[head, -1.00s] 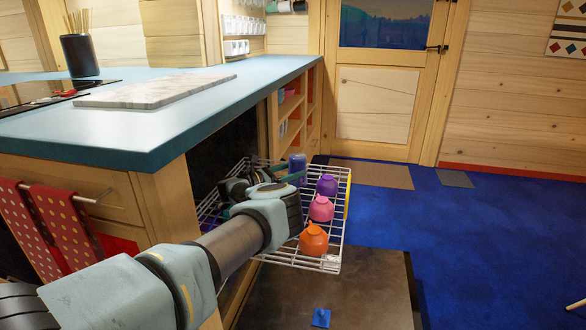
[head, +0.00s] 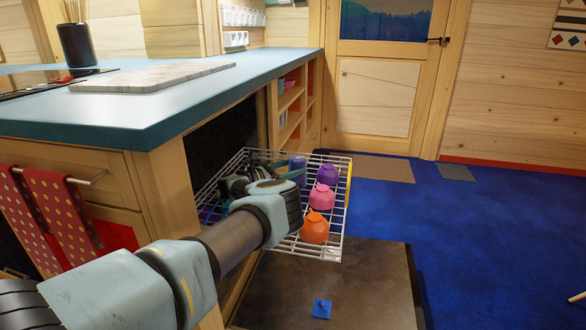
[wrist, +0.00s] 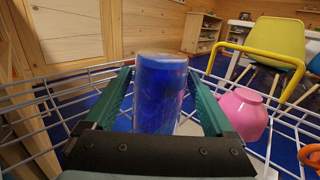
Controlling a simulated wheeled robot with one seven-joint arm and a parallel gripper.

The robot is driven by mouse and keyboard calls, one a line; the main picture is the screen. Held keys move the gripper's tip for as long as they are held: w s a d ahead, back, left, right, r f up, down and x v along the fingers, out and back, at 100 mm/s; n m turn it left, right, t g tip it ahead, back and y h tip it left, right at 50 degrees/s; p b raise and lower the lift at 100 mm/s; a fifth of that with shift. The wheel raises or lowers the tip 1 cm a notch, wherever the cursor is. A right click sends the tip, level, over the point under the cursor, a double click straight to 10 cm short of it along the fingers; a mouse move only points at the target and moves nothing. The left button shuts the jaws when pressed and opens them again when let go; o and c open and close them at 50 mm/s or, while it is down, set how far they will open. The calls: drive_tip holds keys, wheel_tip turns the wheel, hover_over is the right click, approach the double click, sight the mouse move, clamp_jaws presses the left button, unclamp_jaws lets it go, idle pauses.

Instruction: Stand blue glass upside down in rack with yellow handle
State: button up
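The blue glass (head: 297,170) is in the rack area, beyond my gripper. In the wrist view the blue glass (wrist: 160,95) stands upright-axis between my green fingers, with its upper end looking closed like a base. My gripper (wrist: 160,82) has both fingertips against its sides; it also shows at the far end of my arm in the head view (head: 283,174). The white wire rack (head: 328,250) is pulled out, with a yellow handle (head: 348,190) on its right side, also in the wrist view (wrist: 232,50). The glass's lower end is hidden by my gripper.
Purple (head: 327,175), pink (head: 322,197) and orange (head: 315,228) cups stand in the rack right of the glass. The dark open door (head: 300,290) lies below the rack, with a small blue piece on it. The countertop (head: 170,100) overhangs at left. Blue floor is clear at right.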

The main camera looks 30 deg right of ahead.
drive_tip(key=shift+o, duration=0.6)
drive_tip(key=shift+a, duration=0.1)
drive_tip(key=a, duration=0.7)
drive_tip(key=shift+a+f, duration=0.15)
drive_tip(key=shift+f, duration=0.1)
drive_tip(key=shift+r, duration=0.1)
